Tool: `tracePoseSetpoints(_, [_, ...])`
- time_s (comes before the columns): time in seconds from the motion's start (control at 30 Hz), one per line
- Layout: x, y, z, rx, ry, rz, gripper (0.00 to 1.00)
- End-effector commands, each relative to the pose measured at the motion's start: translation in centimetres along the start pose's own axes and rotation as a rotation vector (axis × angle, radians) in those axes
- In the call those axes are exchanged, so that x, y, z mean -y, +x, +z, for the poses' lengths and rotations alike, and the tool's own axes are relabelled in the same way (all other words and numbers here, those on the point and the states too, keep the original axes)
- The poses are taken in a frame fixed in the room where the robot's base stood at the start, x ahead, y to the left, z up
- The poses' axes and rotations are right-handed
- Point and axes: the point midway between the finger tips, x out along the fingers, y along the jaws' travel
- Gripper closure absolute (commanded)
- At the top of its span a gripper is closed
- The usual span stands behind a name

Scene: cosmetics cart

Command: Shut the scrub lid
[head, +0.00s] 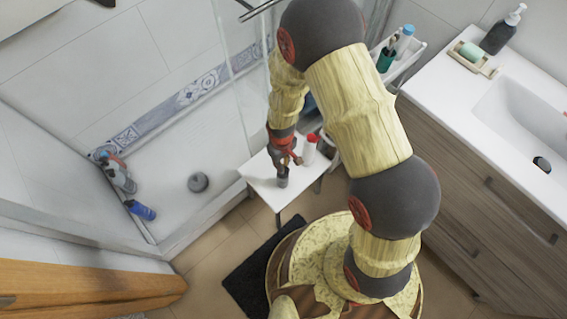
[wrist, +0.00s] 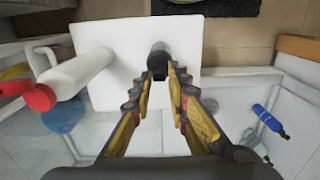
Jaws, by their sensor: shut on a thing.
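A small dark grey cylinder (head: 282,181) stands on the white table top, near its front edge. It is probably the scrub, but no label shows and I cannot make out whether its lid is open or closed. In the wrist view the dark cylinder (wrist: 159,49) sits between my fingertips. My gripper (head: 282,162) reaches down from above and is shut on it; the fingers (wrist: 162,73) hide part of it.
A white bottle with a red cap (head: 310,152) stands close to the right of my gripper; it also shows in the wrist view (wrist: 78,74). The white table (head: 262,183) is otherwise mostly clear. A glass shower panel (head: 238,95) rises behind, and a vanity (head: 460,150) stands right.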

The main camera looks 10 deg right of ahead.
Motion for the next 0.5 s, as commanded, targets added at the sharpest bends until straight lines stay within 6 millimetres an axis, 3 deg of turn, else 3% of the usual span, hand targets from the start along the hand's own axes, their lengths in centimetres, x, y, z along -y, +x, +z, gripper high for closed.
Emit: tracePoseSetpoints(0.5, [0.1,1.1,-1.5,0.313,-0.002,-0.001,1.0])
